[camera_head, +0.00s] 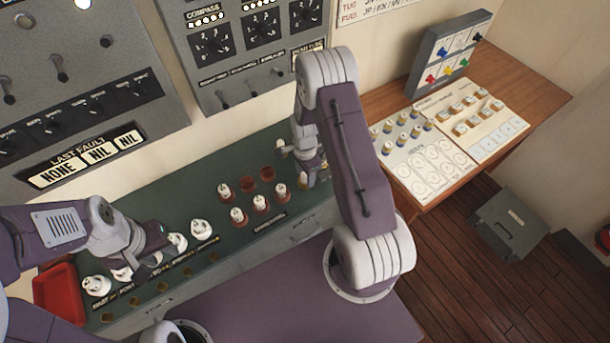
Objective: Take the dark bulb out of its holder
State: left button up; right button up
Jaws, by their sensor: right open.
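A row of white bulb holders (201,229) runs along the front left of the dark green console (190,199). The leftmost holder (96,285) is in plain view; those in the middle are partly covered by my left gripper (156,262). My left gripper points down over the row; its fingertips are too small and covered to show whether it is open or shut. I cannot make out which bulb is dark. My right gripper (311,169) is open above the console's right end, close to the reddish-brown cups.
Several reddish-brown cups (267,174) stand mid-console, most with white-topped bulbs (237,214). A red tray (59,295) lies at the console's left end. A wooden desk (537,82) with panels is at right; a grey box (508,224) is on the floor.

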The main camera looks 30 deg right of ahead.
jog(key=shift+w+a+f, duration=0.1)
jog(key=shift+a, duration=0.05)
grip_shut()
jog(key=shift+r+b, duration=0.3)
jog(key=shift+r, duration=0.2)
jog(key=r, duration=0.1)
jog(key=r+b, duration=0.1)
jog(key=d+r, duration=0.1)
jog(key=shift+s+d+r+b, duration=0.1)
jog(key=shift+s+r+b, duration=0.15)
jog(key=shift+r+b, duration=0.05)
jog(key=s+d+r+b, duration=0.2)
jog(key=s+d+r, duration=0.3)
jog(key=d, duration=0.4)
jog(key=shift+d+r, duration=0.15)
jog(key=shift+r, duration=0.65)
